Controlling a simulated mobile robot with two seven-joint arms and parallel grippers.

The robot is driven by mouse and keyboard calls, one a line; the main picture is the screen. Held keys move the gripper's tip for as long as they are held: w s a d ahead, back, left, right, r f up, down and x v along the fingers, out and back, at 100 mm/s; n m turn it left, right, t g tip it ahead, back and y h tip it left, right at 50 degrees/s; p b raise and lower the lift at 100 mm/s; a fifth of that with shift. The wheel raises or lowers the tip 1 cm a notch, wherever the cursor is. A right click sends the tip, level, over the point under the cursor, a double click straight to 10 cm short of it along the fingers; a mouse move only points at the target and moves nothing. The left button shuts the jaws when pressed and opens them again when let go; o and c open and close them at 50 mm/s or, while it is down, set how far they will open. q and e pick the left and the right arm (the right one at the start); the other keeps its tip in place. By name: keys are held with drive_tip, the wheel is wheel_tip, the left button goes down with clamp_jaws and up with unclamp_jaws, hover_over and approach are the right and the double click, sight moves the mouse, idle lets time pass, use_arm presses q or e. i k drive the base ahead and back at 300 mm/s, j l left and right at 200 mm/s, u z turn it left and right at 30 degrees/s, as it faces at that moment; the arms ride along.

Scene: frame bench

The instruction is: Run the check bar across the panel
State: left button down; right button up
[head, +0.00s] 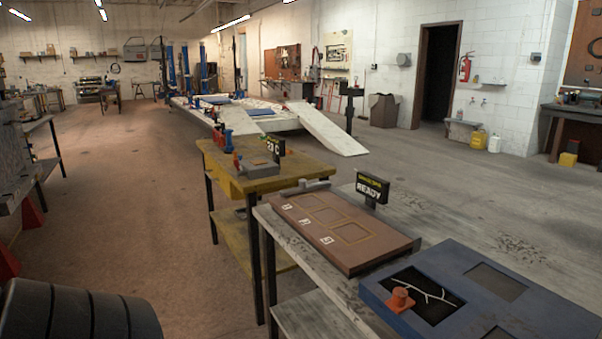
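A blue panel (541,307) with dark rectangular recesses lies on the near bench at the lower right, cut off by the picture edge. One recess shows pale branching lines. An orange block with a knob (399,300) sits at the panel's left edge. A brown board (372,255) with outlined squares and small white number labels lies beside it on the bench. A short grey bar-like piece (300,188) is at the board's far edge; I cannot tell whether it is the check bar. Neither of my grippers is in view.
A small black sign reading READY (372,188) stands behind the brown board. A yellow bench (225,168) with a vise-like tool and another sign adjoins beyond. Stacked black tyres (75,312) are at lower left. Open floor (130,220) lies left of the benches.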

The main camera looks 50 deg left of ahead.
sight(302, 187)
drive_tip(key=j+z, duration=0.3)
drive_tip(key=j, duration=2.4)
drive_tip(key=k+j, duration=0.1)
drive_tip(key=j, duration=0.8)
